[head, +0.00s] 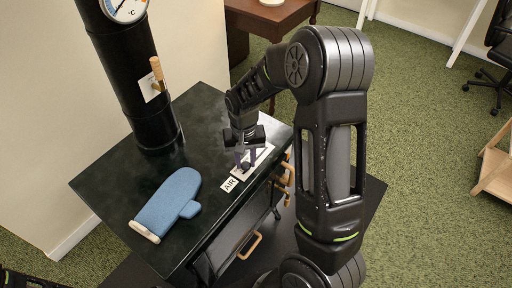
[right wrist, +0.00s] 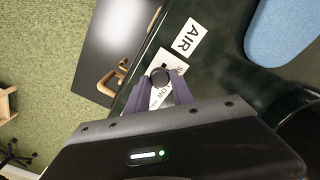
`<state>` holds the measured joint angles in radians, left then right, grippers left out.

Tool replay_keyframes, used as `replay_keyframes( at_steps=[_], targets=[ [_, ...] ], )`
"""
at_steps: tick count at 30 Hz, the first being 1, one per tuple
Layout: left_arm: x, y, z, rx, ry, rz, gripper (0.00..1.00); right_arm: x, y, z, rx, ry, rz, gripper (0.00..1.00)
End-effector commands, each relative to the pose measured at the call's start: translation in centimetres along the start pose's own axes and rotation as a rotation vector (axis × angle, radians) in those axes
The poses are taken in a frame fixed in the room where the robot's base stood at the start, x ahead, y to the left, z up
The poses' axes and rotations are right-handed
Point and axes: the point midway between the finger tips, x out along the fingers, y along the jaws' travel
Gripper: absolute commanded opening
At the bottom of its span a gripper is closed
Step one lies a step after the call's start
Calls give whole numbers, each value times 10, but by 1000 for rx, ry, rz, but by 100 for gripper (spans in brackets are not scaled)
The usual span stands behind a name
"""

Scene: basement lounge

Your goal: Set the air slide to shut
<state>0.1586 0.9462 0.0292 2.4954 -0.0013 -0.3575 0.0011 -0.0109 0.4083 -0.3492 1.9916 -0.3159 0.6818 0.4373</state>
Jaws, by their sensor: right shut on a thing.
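The air slide is a small dark round knob (right wrist: 160,77) on a white marked plate (head: 264,153) set in the dark stove top. A white AIR label (head: 229,184) lies beside the plate's near end and also shows in the right wrist view (right wrist: 188,37). My right gripper (head: 245,163) points down at the plate, its purple fingers shut on the knob. The knob is at the end of the plate toward the AIR label. The plate's markings are partly hidden by the fingers and too small to read fully.
A blue oven mitt (head: 171,201) lies on the stove top (head: 205,122), left of the label. The black flue pipe (head: 126,75) with a wooden-handled lever (head: 157,74) and dial stands behind. Wooden door handles (head: 249,246) project from the stove's front.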

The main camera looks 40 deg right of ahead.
Motion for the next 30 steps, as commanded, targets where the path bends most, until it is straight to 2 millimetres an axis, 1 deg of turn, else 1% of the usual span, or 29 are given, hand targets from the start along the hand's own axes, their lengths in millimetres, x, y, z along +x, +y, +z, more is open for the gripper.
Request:
replay_keyframes(
  at_steps=[1,3,11,12,18,20,27,30],
  targets=[
    [-1,0,0,0,0,0,0,0,-5,6,-4,-2,1,0],
    [-1,0,0,0,0,0,0,0,-9,10,-1,-2,1,0],
    [-1,0,0,0,0,0,0,0,-10,12,0,-4,0,0],
    [-1,0,0,0,0,0,0,0,-10,12,0,-5,-1,30],
    [-1,0,0,0,0,0,0,0,-10,11,0,-3,0,46],
    [-1,0,0,0,0,0,0,0,-10,11,0,-2,0,50],
    [-1,0,0,0,0,0,0,0,-9,10,0,0,0,50],
    [-1,0,0,0,0,0,0,-4,-9,9,0,2,-1,50]
  ],
)
